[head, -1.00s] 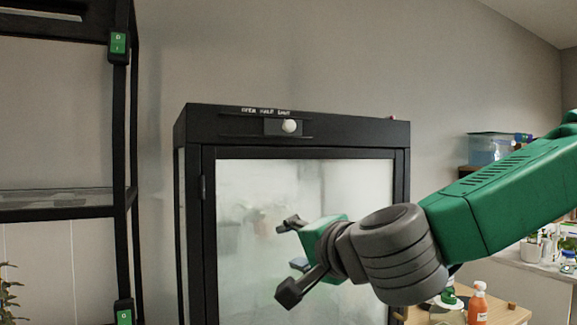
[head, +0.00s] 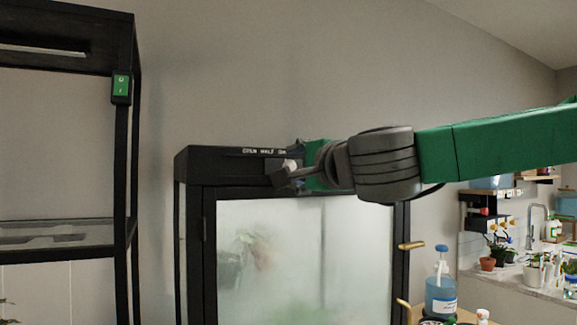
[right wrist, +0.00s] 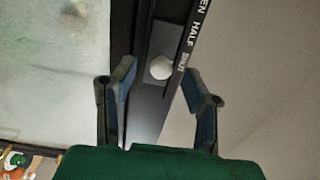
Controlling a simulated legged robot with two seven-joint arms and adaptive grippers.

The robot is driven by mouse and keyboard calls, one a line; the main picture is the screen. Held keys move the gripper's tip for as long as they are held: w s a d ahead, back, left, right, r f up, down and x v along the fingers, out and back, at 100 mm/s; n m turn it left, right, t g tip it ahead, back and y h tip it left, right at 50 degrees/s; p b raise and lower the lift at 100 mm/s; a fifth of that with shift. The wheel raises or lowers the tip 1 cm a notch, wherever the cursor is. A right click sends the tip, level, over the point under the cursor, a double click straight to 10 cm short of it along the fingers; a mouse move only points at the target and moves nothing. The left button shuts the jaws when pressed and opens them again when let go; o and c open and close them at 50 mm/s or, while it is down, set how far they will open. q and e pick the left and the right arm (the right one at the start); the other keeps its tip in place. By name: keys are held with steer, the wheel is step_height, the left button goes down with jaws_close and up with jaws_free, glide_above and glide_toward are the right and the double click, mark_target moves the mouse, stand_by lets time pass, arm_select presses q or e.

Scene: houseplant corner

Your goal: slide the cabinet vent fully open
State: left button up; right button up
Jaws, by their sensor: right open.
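The black cabinet (head: 190,165) has a frosted glass door and a vent track along its top front. Lettering above the track reads OPEN, HALF, SHUT. The vent's white knob (head: 290,164) is partly hidden by my gripper in the head view. In the right wrist view the knob (right wrist: 161,67) shows whole, by the SHUT mark. My right gripper (head: 284,166) is open at the track; in the right wrist view its fingers (right wrist: 160,78) appear on either side of the knob. I cannot tell whether they touch it. My left gripper is not in view.
A black shelf frame (head: 123,190) with a green switch stands at the left. A brass handle (head: 411,246) sticks out at the cabinet's right edge. A blue bottle (head: 441,285) and a counter with plants are at the right. The wall above the cabinet is clear.

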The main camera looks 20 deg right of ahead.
steer(key=shift+w+d, duration=0.1)
steer(key=shift+w, duration=1.35)
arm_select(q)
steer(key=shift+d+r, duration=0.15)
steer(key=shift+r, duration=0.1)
